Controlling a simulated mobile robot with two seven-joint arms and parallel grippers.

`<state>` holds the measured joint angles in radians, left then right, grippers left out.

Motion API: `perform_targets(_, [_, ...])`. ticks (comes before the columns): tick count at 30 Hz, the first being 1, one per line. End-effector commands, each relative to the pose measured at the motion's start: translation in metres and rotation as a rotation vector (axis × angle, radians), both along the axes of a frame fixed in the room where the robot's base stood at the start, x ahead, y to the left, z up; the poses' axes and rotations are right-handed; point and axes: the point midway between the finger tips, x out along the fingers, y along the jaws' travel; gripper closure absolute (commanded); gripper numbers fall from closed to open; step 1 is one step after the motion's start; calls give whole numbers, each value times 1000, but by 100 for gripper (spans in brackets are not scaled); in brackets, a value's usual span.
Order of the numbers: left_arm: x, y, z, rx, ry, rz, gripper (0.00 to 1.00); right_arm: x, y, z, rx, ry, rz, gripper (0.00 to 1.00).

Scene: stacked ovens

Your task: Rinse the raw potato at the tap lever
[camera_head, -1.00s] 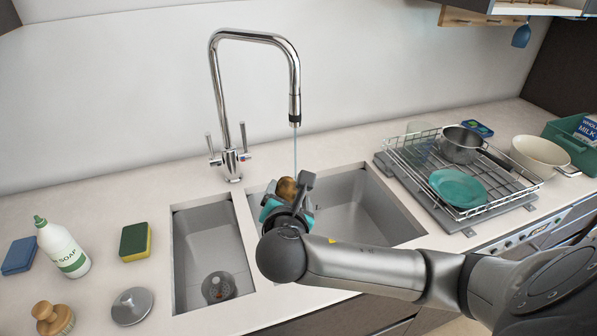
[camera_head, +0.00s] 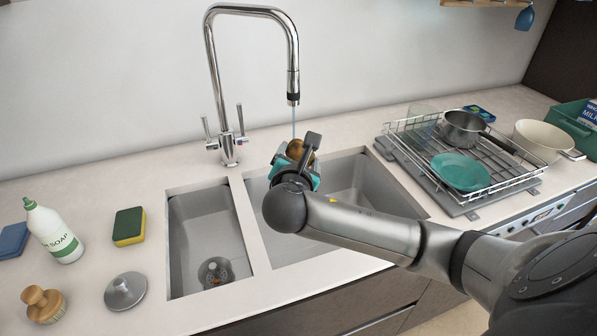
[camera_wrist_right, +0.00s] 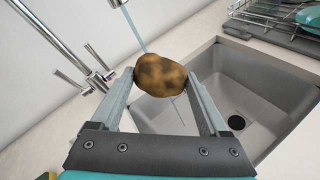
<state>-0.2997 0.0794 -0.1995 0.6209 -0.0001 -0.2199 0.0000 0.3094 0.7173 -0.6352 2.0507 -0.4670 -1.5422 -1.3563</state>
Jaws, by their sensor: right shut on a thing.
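The raw potato (camera_wrist_right: 160,75) is brown with darker patches. In the right wrist view it sits between the fingertips of my right gripper (camera_wrist_right: 162,82), which is shut on it. In the head view the potato (camera_head: 297,149) shows above the larger sink basin (camera_head: 345,188), partly hidden by the gripper (camera_head: 298,160). The chrome tap (camera_head: 222,90) has levers at its base, one at the right (camera_head: 241,122). A thin water stream (camera_head: 294,122) runs from the spout down to the potato. In the wrist view the stream (camera_wrist_right: 133,27) meets its top. My left gripper is not in view.
A smaller basin (camera_head: 206,240) with a drain strainer lies left. A sponge (camera_head: 129,227), soap bottle (camera_head: 54,232), brush (camera_head: 43,304) and metal lid (camera_head: 125,291) stand left of it. A dish rack (camera_head: 440,165) with a teal plate (camera_head: 460,172) and pot (camera_head: 462,128) stands right.

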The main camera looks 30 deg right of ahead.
Motion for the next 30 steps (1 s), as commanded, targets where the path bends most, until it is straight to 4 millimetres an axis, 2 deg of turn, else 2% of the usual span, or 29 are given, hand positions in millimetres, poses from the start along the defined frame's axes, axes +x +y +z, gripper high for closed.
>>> perform_targets(1, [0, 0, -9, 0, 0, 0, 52, 5, -4, -4, -1, -2, -2, 78])
perform_targets(12, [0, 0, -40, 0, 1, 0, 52, 34, -24, -10, 1, -2, 0, 78])
perform_targets(15, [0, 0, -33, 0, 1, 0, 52, 42, -30, -9, -1, 0, -1, 78])
perform_targets(21, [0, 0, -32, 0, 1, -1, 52, 56, -39, -12, 1, -2, -1, 78])
perform_targets(30, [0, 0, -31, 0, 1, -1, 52, 65, -45, -15, 1, -2, 0, 78])
